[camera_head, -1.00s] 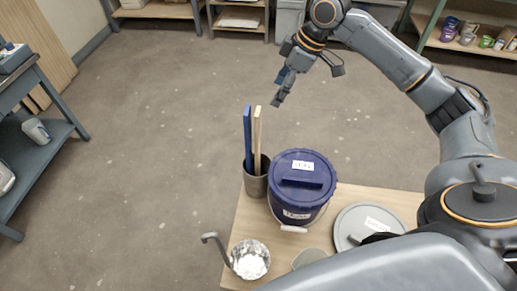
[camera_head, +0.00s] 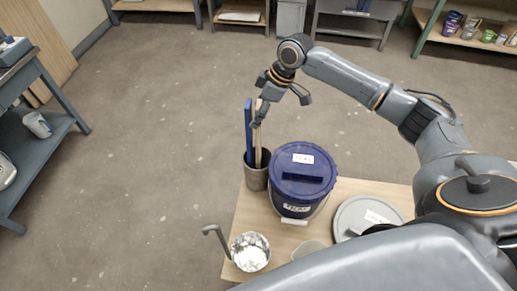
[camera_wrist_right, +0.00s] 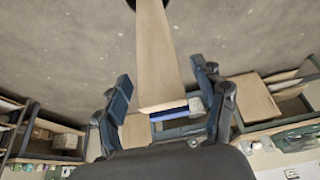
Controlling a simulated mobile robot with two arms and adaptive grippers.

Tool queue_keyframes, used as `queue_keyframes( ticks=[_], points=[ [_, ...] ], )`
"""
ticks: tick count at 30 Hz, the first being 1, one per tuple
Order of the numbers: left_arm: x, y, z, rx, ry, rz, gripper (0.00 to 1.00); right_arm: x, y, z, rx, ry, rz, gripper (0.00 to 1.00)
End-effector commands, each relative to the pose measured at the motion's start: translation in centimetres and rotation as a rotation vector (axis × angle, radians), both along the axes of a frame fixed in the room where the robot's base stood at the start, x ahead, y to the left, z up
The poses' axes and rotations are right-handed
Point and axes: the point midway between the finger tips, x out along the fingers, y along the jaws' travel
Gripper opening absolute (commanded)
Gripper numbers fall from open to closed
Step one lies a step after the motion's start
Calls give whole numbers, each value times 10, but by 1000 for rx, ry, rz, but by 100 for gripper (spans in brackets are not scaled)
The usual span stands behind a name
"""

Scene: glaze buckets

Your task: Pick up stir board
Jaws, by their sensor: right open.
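Two flat stir boards, one blue (camera_head: 248,130) and one pale wood (camera_head: 258,148), stand upright in a grey metal cup (camera_head: 256,179) near the table's left edge. My right gripper (camera_head: 261,114) is at the top of the wooden board. In the right wrist view the wooden board (camera_wrist_right: 155,65) runs between the two spread fingers of my right gripper (camera_wrist_right: 165,95), with a gap on each side. The end of the blue board (camera_wrist_right: 170,115) shows just beyond the wooden one. My left gripper is not in view.
A dark blue lidded bucket (camera_head: 302,183) stands close to the right of the cup. A grey lid (camera_head: 362,216) lies on the wooden table (camera_head: 345,188). A ladle (camera_head: 215,236) and a silvery bowl (camera_head: 250,252) are at the front left. The floor left of the table is clear.

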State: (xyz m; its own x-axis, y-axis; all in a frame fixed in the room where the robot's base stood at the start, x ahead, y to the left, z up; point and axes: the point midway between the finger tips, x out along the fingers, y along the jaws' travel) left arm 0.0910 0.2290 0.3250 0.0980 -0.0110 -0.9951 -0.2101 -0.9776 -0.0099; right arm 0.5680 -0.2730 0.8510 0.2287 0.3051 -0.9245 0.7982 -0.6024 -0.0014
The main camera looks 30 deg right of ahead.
Motion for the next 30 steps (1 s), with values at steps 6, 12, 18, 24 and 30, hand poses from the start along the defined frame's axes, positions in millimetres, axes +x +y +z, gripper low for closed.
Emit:
queue_keyframes(
  ticks=[6,12,18,24,30],
  points=[
    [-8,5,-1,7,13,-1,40,0,0,0,-1,-1,1,60],
    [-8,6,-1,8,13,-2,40,0,0,0,-1,-1,1,19],
    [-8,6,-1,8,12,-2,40,0,0,1,0,-2,1,0],
    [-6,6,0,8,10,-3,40,0,0,3,-1,-2,0,0],
    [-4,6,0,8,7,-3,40,1,0,21,-1,-6,1,0]
  ],
)
